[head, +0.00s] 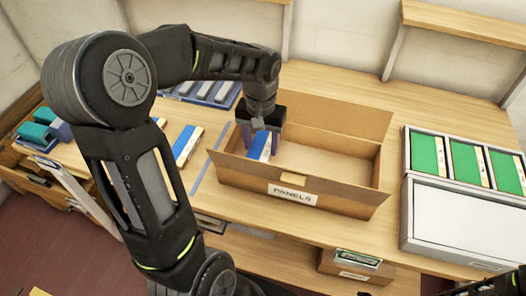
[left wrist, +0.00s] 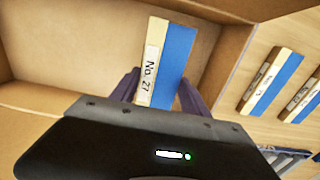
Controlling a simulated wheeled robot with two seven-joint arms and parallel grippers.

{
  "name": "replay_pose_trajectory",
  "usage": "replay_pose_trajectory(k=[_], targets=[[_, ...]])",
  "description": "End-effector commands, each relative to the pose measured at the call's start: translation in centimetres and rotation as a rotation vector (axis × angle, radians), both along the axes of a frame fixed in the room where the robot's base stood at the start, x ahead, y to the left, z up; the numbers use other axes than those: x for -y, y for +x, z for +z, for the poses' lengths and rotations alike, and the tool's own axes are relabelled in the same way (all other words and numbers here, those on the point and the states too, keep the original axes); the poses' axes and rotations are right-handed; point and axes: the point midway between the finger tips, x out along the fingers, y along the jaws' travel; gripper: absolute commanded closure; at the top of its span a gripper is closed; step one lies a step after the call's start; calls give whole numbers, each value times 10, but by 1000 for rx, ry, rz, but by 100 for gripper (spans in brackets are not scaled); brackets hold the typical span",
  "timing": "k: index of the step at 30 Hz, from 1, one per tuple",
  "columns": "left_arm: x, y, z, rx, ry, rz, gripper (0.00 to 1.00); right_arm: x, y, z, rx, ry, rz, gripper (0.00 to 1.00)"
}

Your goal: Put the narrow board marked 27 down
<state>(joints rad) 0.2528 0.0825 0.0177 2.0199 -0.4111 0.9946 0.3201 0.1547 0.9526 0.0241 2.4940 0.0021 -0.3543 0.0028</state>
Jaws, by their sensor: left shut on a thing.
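The narrow board marked No. 27 (left wrist: 176,58) is blue with a pale labelled strip along one side. My left gripper (left wrist: 160,92) is shut on it, with a purple finger on each side. In the head view the board (head: 259,148) hangs below my left gripper (head: 260,137), within the left part of the open cardboard box marked PANELS (head: 254,180). The box's inside (left wrist: 75,45) shows around the board in the left wrist view. I cannot tell whether the board touches the box floor.
More blue boards with pale strips (left wrist: 272,82) lie on the wooden table left of the box. A blue tray (head: 222,101) is behind them. A white case with green panels (head: 465,163) stands at the right. The right part of the box is empty.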

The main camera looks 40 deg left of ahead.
Motion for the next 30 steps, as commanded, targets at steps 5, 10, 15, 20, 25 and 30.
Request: replay_pose_trajectory(k=[5, 10, 15, 20, 25, 30], targets=[[0, 0, 0, 0, 0, 0, 87, 0, 0, 0, 0, 0, 0, 64], [1, -1, -13, -5, -2, -1, 87, 0, 0, 2, -1, 0, 0, 64], [0, -1, -34, -3, -1, -2, 87, 0, -1, 4, -1, -1, -1, 64], [0, 0, -37, 0, -1, -1, 87, 0, -1, 3, -1, -1, -1, 64], [0, 0, -38, 0, -1, -1, 87, 0, -1, 2, -1, -1, -1, 64], [0, 0, -40, 0, 0, -1, 40, 0, 0, 1, -1, 0, 0, 64]])
